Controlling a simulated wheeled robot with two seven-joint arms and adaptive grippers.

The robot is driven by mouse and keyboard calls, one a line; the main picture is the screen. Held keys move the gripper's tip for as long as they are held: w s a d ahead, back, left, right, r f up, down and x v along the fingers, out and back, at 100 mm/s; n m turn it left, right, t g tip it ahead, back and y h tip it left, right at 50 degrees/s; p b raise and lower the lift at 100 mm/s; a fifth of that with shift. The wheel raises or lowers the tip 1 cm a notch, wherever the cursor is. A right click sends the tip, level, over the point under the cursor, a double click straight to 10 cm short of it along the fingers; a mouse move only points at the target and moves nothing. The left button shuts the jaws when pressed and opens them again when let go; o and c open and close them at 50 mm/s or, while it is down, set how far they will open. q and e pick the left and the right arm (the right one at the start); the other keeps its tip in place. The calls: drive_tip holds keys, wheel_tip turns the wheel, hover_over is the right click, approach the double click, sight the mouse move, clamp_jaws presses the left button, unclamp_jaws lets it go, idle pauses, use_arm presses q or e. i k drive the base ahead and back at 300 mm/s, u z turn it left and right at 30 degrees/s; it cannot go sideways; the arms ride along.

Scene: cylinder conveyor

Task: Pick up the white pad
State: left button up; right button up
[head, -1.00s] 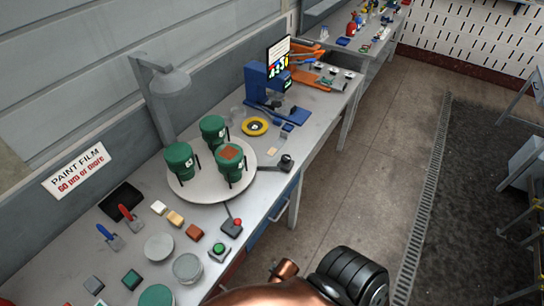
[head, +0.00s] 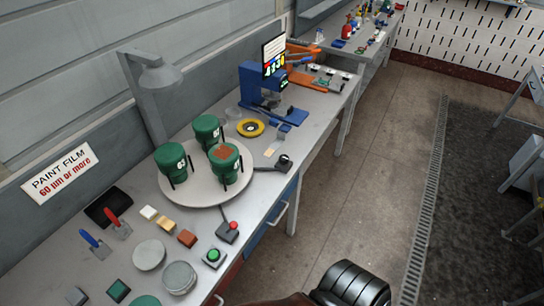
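A small white pad (head: 148,212) lies on the grey workbench (head: 262,203), at the left end of a short row of blocks. A tan block (head: 165,225) and a red-brown block (head: 187,238) lie to its right. Nothing covers the white pad. Neither of my grippers shows in the head view; only part of my own arm shows at the bottom edge.
A round turntable (head: 200,198) with green cylinders (head: 224,163) stands behind the blocks. Two trowels with blue (head: 89,239) and red (head: 112,218) handles lie left of the pad. A red button box (head: 228,231) and green button box (head: 214,257) are to the right.

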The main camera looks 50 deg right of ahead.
sight(148, 213)
drive_tip(key=z, duration=2.35)
drive_tip(key=k, duration=0.7)
drive_tip(key=u, duration=0.95)
drive_tip(key=i, duration=1)
